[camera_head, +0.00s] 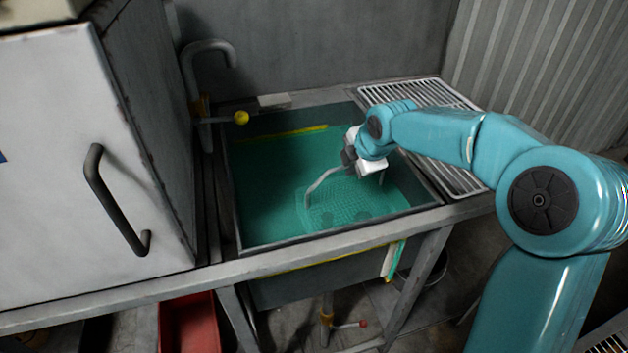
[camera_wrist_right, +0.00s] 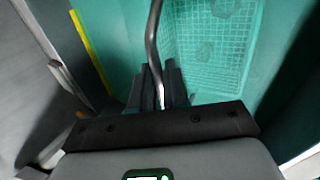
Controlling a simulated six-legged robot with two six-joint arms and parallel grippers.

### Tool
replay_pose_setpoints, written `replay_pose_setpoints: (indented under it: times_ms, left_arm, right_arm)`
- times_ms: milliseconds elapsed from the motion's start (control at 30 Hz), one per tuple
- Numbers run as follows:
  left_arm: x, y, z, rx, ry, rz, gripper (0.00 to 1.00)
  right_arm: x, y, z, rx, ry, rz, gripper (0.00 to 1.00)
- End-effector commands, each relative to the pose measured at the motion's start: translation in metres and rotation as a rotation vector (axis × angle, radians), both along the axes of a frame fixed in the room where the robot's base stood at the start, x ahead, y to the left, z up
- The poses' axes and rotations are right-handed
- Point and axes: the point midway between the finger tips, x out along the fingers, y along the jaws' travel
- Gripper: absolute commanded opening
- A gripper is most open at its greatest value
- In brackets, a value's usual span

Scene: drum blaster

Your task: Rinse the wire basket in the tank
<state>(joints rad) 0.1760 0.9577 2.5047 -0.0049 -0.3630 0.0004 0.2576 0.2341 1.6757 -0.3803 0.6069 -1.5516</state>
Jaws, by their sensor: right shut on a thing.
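The tank (camera_head: 341,232) is a sink-like basin filled with green liquid, set in the metal bench. The wire basket (camera_head: 350,205) lies under the green liquid near the tank's front right, its mesh seen through the surface. It also shows in the right wrist view (camera_wrist_right: 208,50), with darker patches on it. Its bent grey handle (camera_head: 322,183) rises out of the liquid. My right gripper (camera_head: 350,158) is above the tank, shut on the handle; in the right wrist view its dark fingers (camera_wrist_right: 160,88) close around the handle bar. My left gripper is not in view.
A slatted metal rack (camera_head: 425,92) lies right of the tank. A curved faucet (camera_head: 207,47) and a yellow-knobbed valve (camera_head: 241,117) stand at the tank's back left. A grey cabinet (camera_head: 70,190) with a dark handle fills the left. A red bin (camera_head: 190,325) is below the bench.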

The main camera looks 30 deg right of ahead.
Motion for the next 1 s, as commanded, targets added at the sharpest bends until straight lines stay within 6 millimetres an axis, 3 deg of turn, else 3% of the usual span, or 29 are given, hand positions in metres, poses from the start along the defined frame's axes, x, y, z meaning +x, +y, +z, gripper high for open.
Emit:
replay_pose_setpoints:
  times_ms: [33,1000]
  left_arm:
    - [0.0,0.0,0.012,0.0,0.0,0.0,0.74]
    - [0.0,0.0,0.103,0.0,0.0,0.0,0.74]
  right_arm:
    - [0.001,-0.001,0.016,-0.002,-0.009,-0.001,0.0]
    - [0.001,0.0,0.125,-0.001,-0.009,-0.001,0.0]
